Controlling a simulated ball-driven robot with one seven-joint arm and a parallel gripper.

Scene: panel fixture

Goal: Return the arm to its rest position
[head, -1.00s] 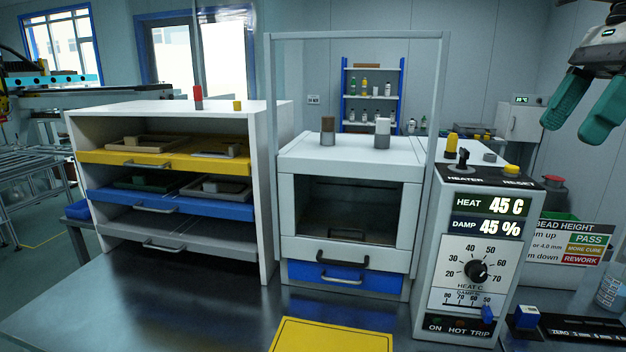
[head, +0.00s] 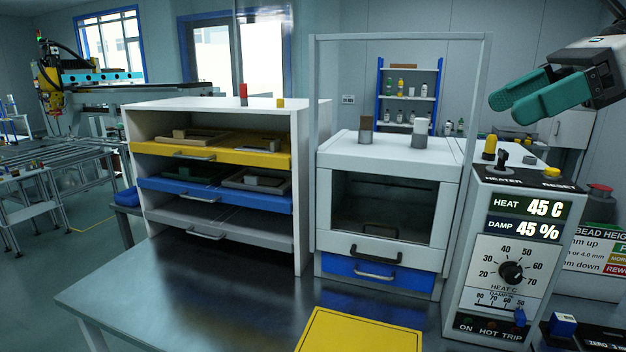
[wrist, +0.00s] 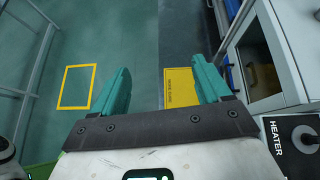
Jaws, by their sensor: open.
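My gripper (head: 516,98) is at the upper right of the head view, raised above the control box (head: 510,255). Its two teal fingers point left. The wrist view shows the gripper (wrist: 160,82) with its fingers spread apart and nothing between them. Below it in that view are the floor and the yellow mat (wrist: 182,88) on the bench.
A shelf cabinet (head: 308,150) with yellow, blue and grey drawers stands at left. A white chamber (head: 385,262) with a window and a blue drawer (head: 365,272) stands in the middle. The bench front (head: 200,300) is bare left of the yellow mat (head: 365,335).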

